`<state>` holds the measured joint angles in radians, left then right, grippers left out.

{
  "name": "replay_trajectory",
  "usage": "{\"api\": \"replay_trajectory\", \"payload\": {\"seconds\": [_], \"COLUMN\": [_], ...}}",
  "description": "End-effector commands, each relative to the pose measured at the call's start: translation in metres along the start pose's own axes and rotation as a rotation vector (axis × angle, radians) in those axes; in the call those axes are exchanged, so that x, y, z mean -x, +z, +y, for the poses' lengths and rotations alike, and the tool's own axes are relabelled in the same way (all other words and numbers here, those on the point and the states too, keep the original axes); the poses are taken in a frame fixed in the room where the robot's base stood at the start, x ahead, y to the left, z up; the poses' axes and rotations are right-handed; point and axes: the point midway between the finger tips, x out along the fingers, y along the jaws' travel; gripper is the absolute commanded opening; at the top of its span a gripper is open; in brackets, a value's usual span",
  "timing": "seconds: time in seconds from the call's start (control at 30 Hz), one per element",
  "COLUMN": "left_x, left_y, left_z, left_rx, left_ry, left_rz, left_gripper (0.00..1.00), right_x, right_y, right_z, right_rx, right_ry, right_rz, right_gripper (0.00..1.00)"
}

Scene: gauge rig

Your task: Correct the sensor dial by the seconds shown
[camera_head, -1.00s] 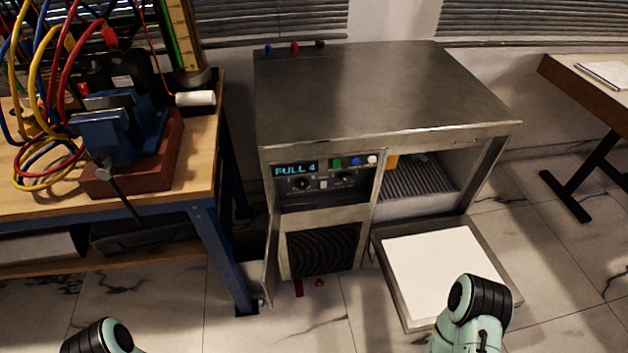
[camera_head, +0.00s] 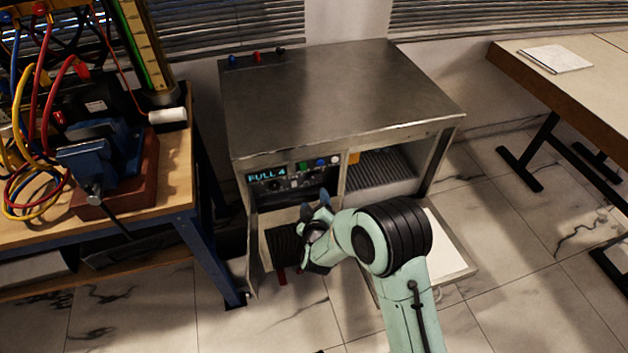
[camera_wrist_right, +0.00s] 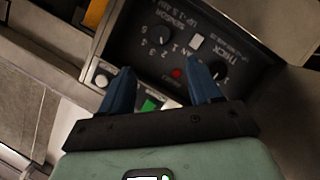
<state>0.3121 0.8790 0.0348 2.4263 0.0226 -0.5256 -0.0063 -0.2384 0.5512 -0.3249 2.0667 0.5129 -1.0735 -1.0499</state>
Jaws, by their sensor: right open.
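The gauge cabinet's control panel (camera_head: 292,181) has a lit display (camera_head: 267,176) reading "FULL 4". In the right wrist view the panel appears tilted and inverted. A black dial (camera_wrist_right: 160,37) with numbers beside it has lettering that looks like "SENSOR". A second black dial (camera_wrist_right: 217,71) sits to its right, with a white switch (camera_wrist_right: 197,42) and a small red lamp (camera_wrist_right: 176,73) between them. My right gripper (camera_head: 315,206) is open and empty, in front of and below the panel. Its blue fingers (camera_wrist_right: 162,84) are apart from both dials. My left gripper is out of view.
Green (camera_head: 302,166), blue and white buttons line the panel's top. An open bay (camera_head: 383,175) lies right of the panel, with a white-topped tray (camera_head: 447,245) below it. A workbench (camera_head: 175,185) with a blue vise and cables stands close on the left.

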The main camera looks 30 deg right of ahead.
Motion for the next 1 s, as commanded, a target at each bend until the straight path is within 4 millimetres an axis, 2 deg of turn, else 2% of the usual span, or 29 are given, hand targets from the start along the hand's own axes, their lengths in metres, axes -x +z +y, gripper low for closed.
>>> {"api": "replay_trajectory", "payload": {"seconds": [0.3,0.5,0.7,1.0], "left_x": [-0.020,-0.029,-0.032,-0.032], "left_y": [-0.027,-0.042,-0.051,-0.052], "left_z": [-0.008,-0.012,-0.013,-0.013], "left_rx": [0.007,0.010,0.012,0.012], "left_ry": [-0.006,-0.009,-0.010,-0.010], "left_rz": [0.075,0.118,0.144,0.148], "left_gripper": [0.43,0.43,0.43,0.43], "right_x": [-0.067,-0.102,-0.118,-0.120], "right_y": [0.003,0.003,0.001,0.001], "right_z": [-0.002,-0.002,-0.001,-0.001], "right_rx": [-0.001,0.000,-0.001,0.000], "right_ry": [0.000,-0.001,-0.002,-0.004], "right_rz": [-0.001,-0.002,0.000,-0.001], "right_gripper": [0.63,0.63,0.63,0.63]}}
